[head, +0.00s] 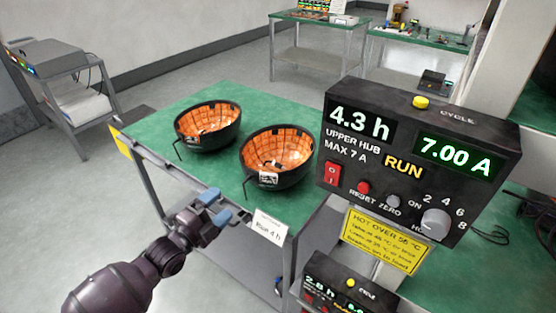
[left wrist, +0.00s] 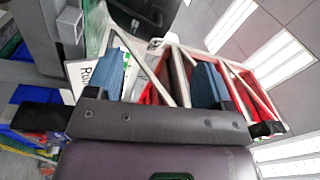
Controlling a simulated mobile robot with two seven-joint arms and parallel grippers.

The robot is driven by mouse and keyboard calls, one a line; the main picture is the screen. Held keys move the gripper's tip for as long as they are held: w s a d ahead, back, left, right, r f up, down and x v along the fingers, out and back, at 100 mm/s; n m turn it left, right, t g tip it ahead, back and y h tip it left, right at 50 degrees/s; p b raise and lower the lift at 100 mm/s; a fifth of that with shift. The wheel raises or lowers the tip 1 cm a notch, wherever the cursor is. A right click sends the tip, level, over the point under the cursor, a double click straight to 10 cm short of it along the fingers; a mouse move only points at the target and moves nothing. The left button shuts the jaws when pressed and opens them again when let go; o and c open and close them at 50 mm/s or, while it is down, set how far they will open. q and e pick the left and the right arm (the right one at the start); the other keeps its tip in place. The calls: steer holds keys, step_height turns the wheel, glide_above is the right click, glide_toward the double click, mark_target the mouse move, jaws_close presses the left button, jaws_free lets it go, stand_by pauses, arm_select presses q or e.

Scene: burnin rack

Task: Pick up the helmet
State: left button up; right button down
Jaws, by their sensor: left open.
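Two black helmets lie open side up on the green-topped cart (head: 150,117), with orange padded insides. One helmet (head: 207,126) is at the back left. The other helmet (head: 277,156) is nearer, to its right, with a white label on its front. My left gripper (head: 221,208) is open and empty in front of the cart's near edge, apart from both helmets. Its two blue fingers also show in the left wrist view (left wrist: 160,80). A dark curved shape at the top of that view may be a helmet; I cannot tell. My right gripper is not in view.
A white "Run 4 h" card (head: 269,227) hangs at the cart's near corner, beside my left gripper. A black control box (head: 412,165) reading 4.3 h and 7.00 A stands close right of the helmets. A yellow hot warning sign (head: 387,240) hangs below it. The cart's left top is clear.

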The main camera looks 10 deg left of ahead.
mark_target(246, 179)
arm_select(q)
steer(key=x, duration=1)
steer(key=shift+w+d+b, duration=0.1)
steer(key=shift+w+b, duration=0.15)
steer(key=shift+b, duration=0.05)
steer(key=shift+c, duration=0.4)
